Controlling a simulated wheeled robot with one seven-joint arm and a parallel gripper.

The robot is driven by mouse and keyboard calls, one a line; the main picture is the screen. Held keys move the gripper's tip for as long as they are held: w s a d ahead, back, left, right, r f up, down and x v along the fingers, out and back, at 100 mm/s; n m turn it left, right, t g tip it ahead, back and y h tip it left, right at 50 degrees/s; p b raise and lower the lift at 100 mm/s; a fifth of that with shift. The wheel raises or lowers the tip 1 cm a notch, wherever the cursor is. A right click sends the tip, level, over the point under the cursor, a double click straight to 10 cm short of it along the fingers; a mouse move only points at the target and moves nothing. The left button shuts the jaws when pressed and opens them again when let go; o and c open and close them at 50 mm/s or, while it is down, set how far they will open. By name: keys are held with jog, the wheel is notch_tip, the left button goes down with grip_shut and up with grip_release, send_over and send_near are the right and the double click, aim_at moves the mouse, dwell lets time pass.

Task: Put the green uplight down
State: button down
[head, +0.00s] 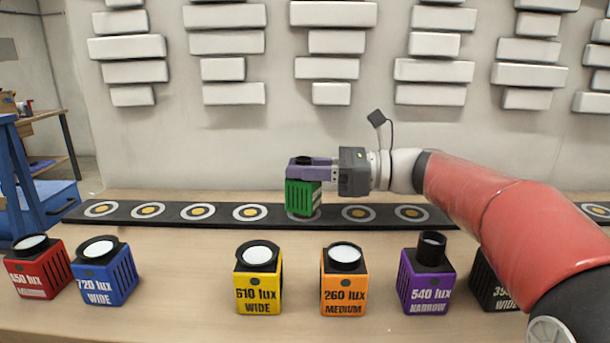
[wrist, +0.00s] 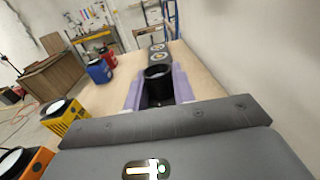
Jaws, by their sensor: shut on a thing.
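The green uplight (head: 302,197) is a green box with a black top. It is between the purple fingers of my gripper (head: 308,166), which are shut on it. In the head view it is over the black strip of round targets (head: 250,213), in front of one ring (head: 312,213) that it partly covers. I cannot tell whether its base touches the strip. In the wrist view its round black top (wrist: 158,80) shows between the fingers; its green body is hidden.
On the table (head: 180,300) in front of the strip stand red (head: 33,267), blue (head: 104,270), yellow (head: 258,277), orange (head: 344,280), purple (head: 427,274) and black (head: 490,285) uplights. A gap lies between blue and yellow. Light block reliefs (head: 335,40) hang on the wall behind.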

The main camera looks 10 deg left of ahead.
jog(key=shift+f, duration=0.35)
jog(key=shift+f, duration=0.1)
jog(key=c, duration=1.2)
grip_release()
jog(key=shift+o, duration=0.2)
jog(key=shift+d, duration=0.25)
jog(key=d, duration=0.3)
jog(key=w+d, duration=0.1)
jog(key=d, duration=0.7)
jog(key=shift+w+d, duration=0.2)
jog(key=shift+w, duration=0.2)
